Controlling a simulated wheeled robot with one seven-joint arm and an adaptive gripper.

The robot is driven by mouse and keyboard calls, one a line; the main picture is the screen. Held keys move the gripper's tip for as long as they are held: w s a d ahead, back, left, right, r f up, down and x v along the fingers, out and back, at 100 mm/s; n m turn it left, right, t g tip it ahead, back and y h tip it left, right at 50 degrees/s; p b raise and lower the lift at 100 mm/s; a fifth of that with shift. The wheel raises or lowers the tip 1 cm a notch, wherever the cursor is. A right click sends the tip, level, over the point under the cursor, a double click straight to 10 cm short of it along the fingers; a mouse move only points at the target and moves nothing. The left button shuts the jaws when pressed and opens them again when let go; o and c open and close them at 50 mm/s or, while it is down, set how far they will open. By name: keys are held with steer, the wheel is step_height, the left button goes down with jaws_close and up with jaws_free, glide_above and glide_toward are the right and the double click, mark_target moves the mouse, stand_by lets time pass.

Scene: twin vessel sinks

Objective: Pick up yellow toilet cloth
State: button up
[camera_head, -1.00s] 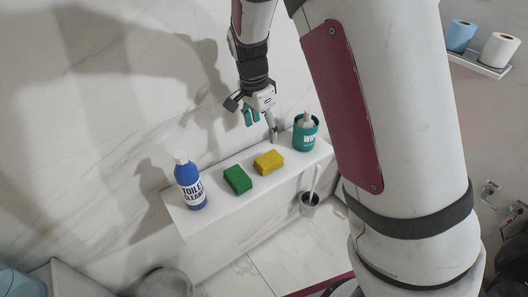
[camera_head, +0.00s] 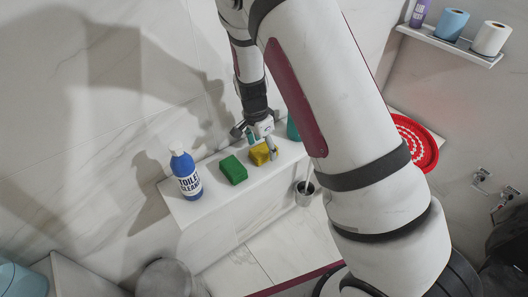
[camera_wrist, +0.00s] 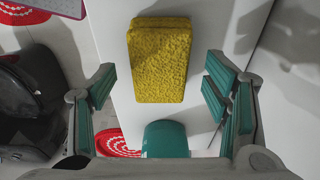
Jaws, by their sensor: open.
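The yellow cloth (camera_head: 260,154) is a small folded block lying on the white ledge (camera_head: 215,204). In the wrist view the yellow cloth (camera_wrist: 160,62) lies flat ahead of the fingers, roughly midway between them. My gripper (camera_head: 262,150) is just above the cloth in the head view and partly covers it. In the wrist view my gripper (camera_wrist: 160,105) has its teal finger pads wide apart with nothing between them. I cannot tell how large the gap above the cloth is.
A green block (camera_head: 233,170) lies just left of the cloth. A blue toilet cleaner bottle (camera_head: 186,176) stands at the ledge's left end. A teal container (camera_wrist: 166,139) is close to the cloth, partly behind my arm in the head view (camera_head: 293,130). A brush holder (camera_head: 304,193) stands below.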

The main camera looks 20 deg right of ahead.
steer(key=shift+d+f, duration=0.1)
steer(key=shift+f, duration=0.85)
steer(key=c, duration=1.2)
steer(key=shift+c, duration=0.2)
steer(key=shift+w+r, duration=0.1)
steer(key=shift+r, duration=0.4)
steer(key=r, duration=0.2)
steer(key=shift+s+r, duration=0.35)
steer(key=s+r, duration=0.1)
steer(key=s, duration=1.4)
steer(key=shift+s+r, duration=0.15)
steer(key=shift+s, duration=0.05)
